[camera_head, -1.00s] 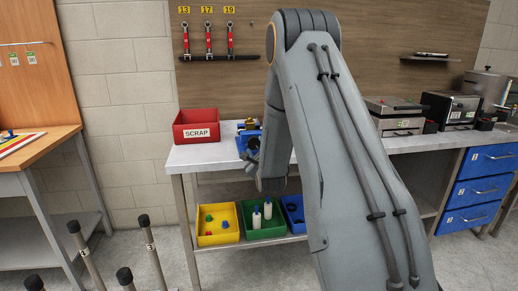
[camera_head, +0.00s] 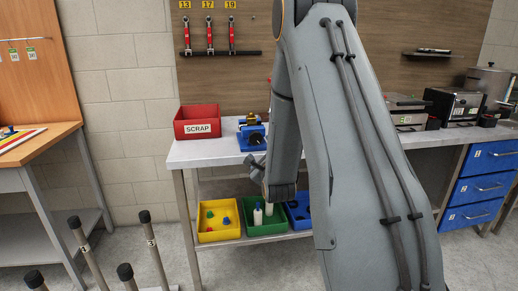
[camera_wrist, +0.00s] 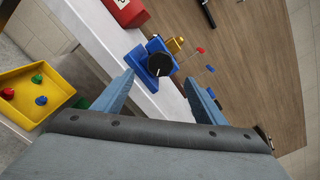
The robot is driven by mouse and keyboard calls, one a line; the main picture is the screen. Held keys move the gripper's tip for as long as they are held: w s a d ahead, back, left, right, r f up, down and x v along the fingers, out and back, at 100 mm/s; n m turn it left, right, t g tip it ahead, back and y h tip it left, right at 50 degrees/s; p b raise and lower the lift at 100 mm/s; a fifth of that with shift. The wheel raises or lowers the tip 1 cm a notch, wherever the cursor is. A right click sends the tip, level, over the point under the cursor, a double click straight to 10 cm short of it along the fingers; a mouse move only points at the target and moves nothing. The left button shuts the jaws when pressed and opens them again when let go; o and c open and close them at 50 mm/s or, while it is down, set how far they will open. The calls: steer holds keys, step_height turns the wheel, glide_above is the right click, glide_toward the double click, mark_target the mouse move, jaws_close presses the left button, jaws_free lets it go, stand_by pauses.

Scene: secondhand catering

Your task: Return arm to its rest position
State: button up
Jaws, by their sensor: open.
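My arm (camera_head: 365,160) fills the middle right of the head view, raised and bent over the front of the workbench. My gripper (camera_head: 255,168) hangs at the bench's front edge, partly hidden behind my forearm. In the wrist view my gripper (camera_wrist: 158,92) shows its two blue-grey fingers spread wide with nothing between them. Beyond the fingertips, a blue device with a black round knob (camera_wrist: 160,64) stands on the bench. It also shows in the head view (camera_head: 250,138), just above the gripper, and appears apart from it.
A red SCRAP bin (camera_head: 198,129) stands on the workbench (camera_head: 190,155). Yellow (camera_head: 219,237), green (camera_head: 280,229) and blue bins (camera_head: 300,224) sit on the lower shelf. Black-capped posts (camera_head: 157,250) stand at front left. Appliances (camera_head: 455,105) line the bench's right side.

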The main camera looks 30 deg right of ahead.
steer(key=shift+s+a, duration=0.15)
steer(key=shift+s, duration=0.3)
